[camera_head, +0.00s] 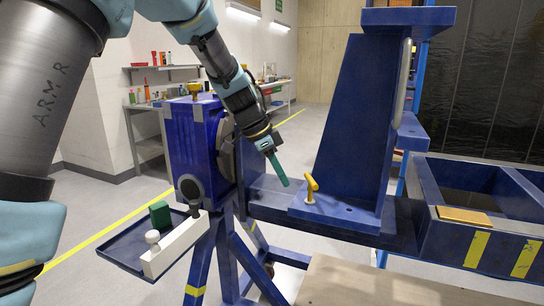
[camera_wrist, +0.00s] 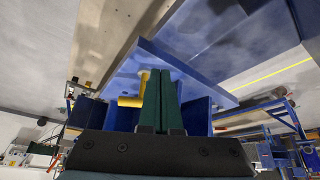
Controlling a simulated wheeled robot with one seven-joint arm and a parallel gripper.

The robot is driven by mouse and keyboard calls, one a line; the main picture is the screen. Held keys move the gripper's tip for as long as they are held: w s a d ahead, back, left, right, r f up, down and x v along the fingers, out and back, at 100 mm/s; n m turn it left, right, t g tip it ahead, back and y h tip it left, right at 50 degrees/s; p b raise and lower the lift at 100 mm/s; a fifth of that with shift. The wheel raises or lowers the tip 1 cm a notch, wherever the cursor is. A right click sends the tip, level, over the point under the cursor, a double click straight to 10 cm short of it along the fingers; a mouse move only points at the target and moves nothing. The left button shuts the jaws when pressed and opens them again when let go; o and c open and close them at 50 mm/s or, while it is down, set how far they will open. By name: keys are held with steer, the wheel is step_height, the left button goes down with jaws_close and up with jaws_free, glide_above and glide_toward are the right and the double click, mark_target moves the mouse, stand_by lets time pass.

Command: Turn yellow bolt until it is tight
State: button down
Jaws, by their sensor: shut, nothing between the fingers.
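The yellow bolt (camera_head: 312,188) stands upright on the blue base plate (camera_head: 335,213) of the jig, with its handle leaning at the top. My gripper (camera_head: 283,182) is shut and empty, its green fingers pointing down just left of the bolt, with a small gap visible in the head view. In the wrist view the shut green fingers (camera_wrist: 161,85) cover part of the scene, and the yellow bolt (camera_wrist: 131,101) shows right beside them on the left. Whether the fingers touch the bolt cannot be told.
A tall blue upright (camera_head: 355,120) rises behind the bolt. The blue rotary housing (camera_head: 195,140) stands to the left, with a blue tray (camera_head: 125,255) holding a green block (camera_head: 159,215) and a white bar (camera_head: 175,245) below. A blue bin (camera_head: 470,180) is at the right.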

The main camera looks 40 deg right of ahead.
steer(key=shift+s+d+r+p, duration=0.15)
steer(key=shift+s+d+r, duration=0.1)
steer(key=shift+d, duration=0.25)
steer(key=shift+s+d+r+p, duration=0.1)
steer(key=shift+s+d+p, duration=0.15)
steer(key=shift+d, duration=0.3)
steer(key=shift+s+d+r+p, duration=0.1)
steer(key=shift+s+d+r, duration=0.15)
steer(key=shift+d, duration=0.25)
